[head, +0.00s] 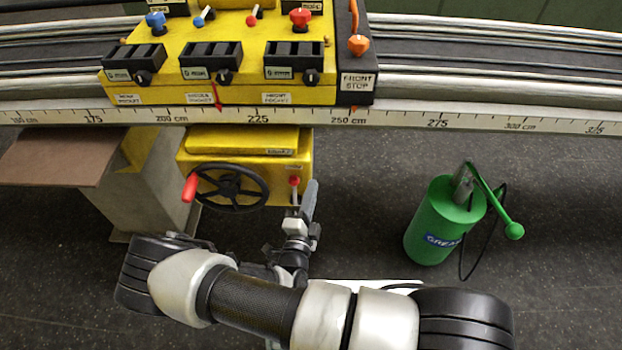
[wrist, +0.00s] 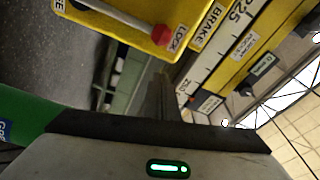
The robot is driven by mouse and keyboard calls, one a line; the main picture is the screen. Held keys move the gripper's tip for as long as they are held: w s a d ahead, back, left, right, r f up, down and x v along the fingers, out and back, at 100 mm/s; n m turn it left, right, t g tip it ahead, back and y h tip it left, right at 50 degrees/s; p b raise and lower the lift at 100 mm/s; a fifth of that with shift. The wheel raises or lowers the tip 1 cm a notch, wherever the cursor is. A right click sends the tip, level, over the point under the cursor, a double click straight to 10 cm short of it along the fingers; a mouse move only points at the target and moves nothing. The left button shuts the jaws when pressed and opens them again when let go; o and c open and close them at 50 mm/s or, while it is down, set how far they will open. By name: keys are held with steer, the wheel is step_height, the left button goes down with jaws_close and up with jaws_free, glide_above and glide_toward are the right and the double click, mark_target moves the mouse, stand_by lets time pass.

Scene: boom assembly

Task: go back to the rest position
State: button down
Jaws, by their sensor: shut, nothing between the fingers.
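My gripper (head: 311,196) is in front of the yellow carriage, its fingers shut and empty, pointing up toward the rail. In the wrist view the closed fingers (wrist: 160,98) show as a dark narrow pair with nothing between them. Just left of the fingertips in the head view is a small lever with a red knob (head: 294,181). In the wrist view that red knob (wrist: 162,35) sits beside a LOCK label, clear of the fingers in the picture; the exact gap I cannot tell. My arm is folded low across the front.
The yellow carriage (head: 235,92) sits on the long rail with a scale (head: 420,121). A black handwheel (head: 231,187) with a red handle is left of my gripper. A green grease canister (head: 436,222) with a pump lever stands right on the dark floor. Floor between is clear.

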steer(key=v, duration=0.6)
steer(key=shift+s, duration=0.3)
